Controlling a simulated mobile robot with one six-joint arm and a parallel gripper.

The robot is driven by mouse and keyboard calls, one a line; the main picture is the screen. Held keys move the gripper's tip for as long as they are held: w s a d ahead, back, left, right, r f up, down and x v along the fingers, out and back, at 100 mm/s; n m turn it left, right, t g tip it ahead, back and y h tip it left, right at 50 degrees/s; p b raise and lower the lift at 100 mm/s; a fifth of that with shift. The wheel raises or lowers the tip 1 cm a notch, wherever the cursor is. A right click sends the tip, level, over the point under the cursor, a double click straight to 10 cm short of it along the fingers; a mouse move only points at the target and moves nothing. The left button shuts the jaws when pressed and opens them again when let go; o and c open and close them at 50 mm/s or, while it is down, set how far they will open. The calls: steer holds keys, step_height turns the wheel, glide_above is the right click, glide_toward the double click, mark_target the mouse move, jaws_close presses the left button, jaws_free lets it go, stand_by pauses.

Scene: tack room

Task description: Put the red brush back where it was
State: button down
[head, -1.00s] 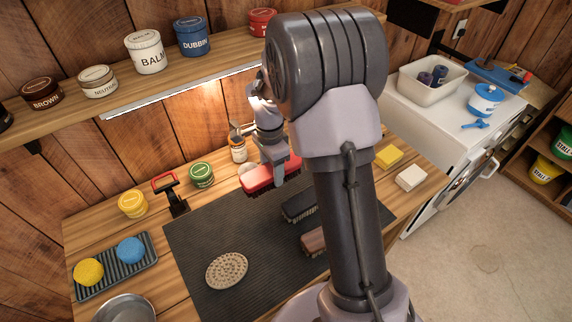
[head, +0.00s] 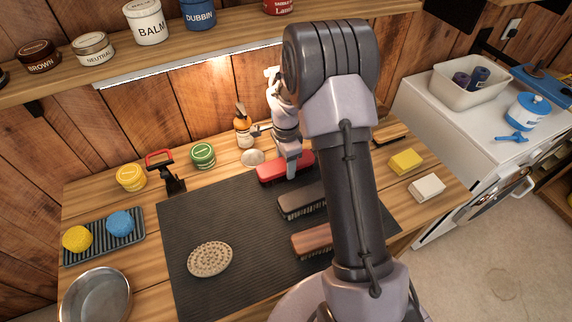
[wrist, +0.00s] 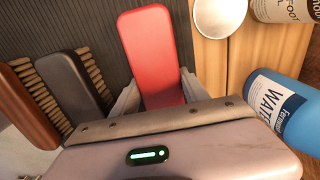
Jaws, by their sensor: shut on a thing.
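My gripper (head: 292,172) is shut on the red brush (head: 272,172), pointing down over the far part of the dark mat (head: 205,223). The brush lies level at the mat's back edge, on it or just above it; I cannot tell which. In the wrist view the red brush (wrist: 148,42) sits between my two fingers (wrist: 158,98), its back facing the camera and its bristles hidden. A black brush (head: 300,206) and a brown brush (head: 314,241) lie in front of it on the mat, roughly parallel, and also show left of it in the wrist view.
A white round thing (head: 253,158) and an orange-brown bottle (head: 243,130) stand close behind the red brush.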

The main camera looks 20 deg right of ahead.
steer(key=shift+f, duration=0.15)
steer(key=c, duration=0.6)
jaws_free()
steer(key=s+a+r+n+t+p, duration=0.1)
steer(key=s+a+r+n+p, duration=0.15)
steer(key=r, duration=0.95)
steer(key=s+a+r+n+t+p, duration=0.1)
steer(key=s+a+r+n, duration=0.15)
steer(key=r, duration=0.95)
steer(key=s+a+r+n+t, duration=0.1)
steer(key=s+a+r+n, duration=0.1)
steer(key=s, duration=0.4)
steer(key=s+a+r+n+t+y, duration=0.1)
steer(key=s+a+r+n, duration=0.2)
steer(key=s, duration=0.4)
steer(key=s+a+r+n+t+y, duration=0.1)
steer(key=s+a+r+n, duration=0.1)
steer(key=s, duration=0.5)
steer(key=shift+s+a+r+n+t, duration=0.1)
steer(key=shift+a+r+n+t, duration=0.1)
steer(key=shift+a+n, duration=0.3)
steer(key=shift+s+a+r+n+t, duration=0.1)
steer(key=shift+a+r+n+t, duration=0.15)
steer(key=shift+a, duration=0.35)
